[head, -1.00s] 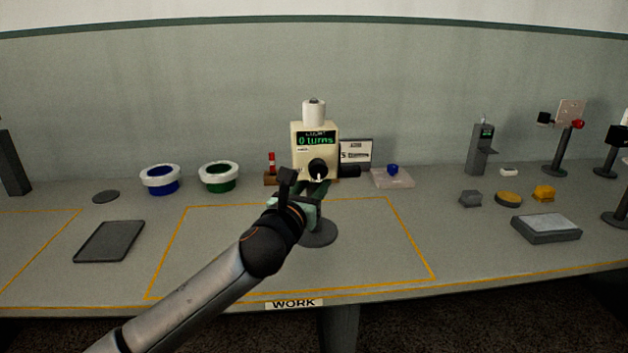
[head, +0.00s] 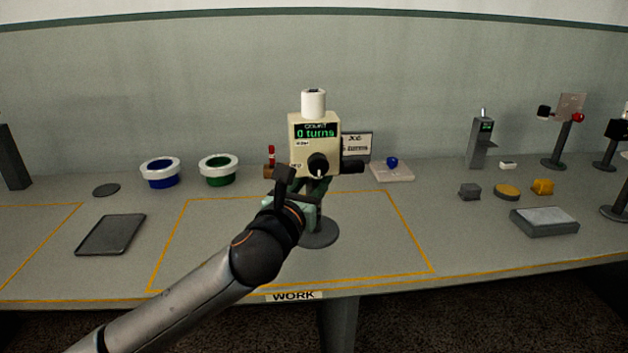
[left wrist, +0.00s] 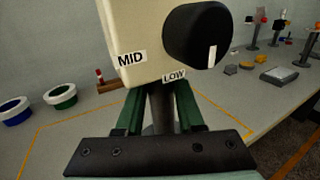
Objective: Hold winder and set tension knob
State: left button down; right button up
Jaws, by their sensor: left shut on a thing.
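The winder (head: 300,150) is a cream box on a grey post with a round dark base (head: 320,240), upright in the work area. Its screen (head: 315,132) reads "0 turns", and a white spool (head: 313,104) sits on top. The black tension knob (head: 318,165) is on its front; in the left wrist view the knob (left wrist: 190,38) has its white mark pointing down, near the LOW label (left wrist: 174,76). A MID label (left wrist: 131,60) is to the left. My left gripper (left wrist: 160,100) is shut on the post just below the box. My right gripper is not in view.
Blue (head: 160,178) and green (head: 218,175) white-rimmed bowls and a dark tray (head: 111,235) lie left. A sign (head: 356,146) and a pale pad with a blue ball (head: 392,162) stand behind. Small blocks and stands are at right. The outlined area beside the winder is clear.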

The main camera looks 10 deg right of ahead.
aim_at(314, 184)
pick_arm(q)
jog(key=shift+w+d+f+b, duration=0.1)
jog(key=shift+w+f+b, duration=0.2)
jog(key=shift+w+f, duration=0.5)
jog(key=shift+w+d+f+b, duration=0.1)
jog(key=shift+w+f+b, duration=0.2)
jog(key=shift+w+f, duration=0.45)
pick_arm(e)
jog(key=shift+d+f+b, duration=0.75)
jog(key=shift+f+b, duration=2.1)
jog(key=shift+b, duration=0.05)
pick_arm(q)
jog(key=w+d+f+b, duration=0.1)
jog(key=w+f+b, duration=0.1)
jog(key=w+f, duration=0.6)
jog(key=shift+w, duration=1.25)
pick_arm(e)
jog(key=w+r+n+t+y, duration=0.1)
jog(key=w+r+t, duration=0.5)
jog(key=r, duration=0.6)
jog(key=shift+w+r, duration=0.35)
pick_arm(q)
jog(key=shift+f+b, duration=0.6)
jog(key=shift+f, duration=0.2)
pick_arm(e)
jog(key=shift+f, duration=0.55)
pick_arm(q)
jog(key=shift+f, duration=0.1)
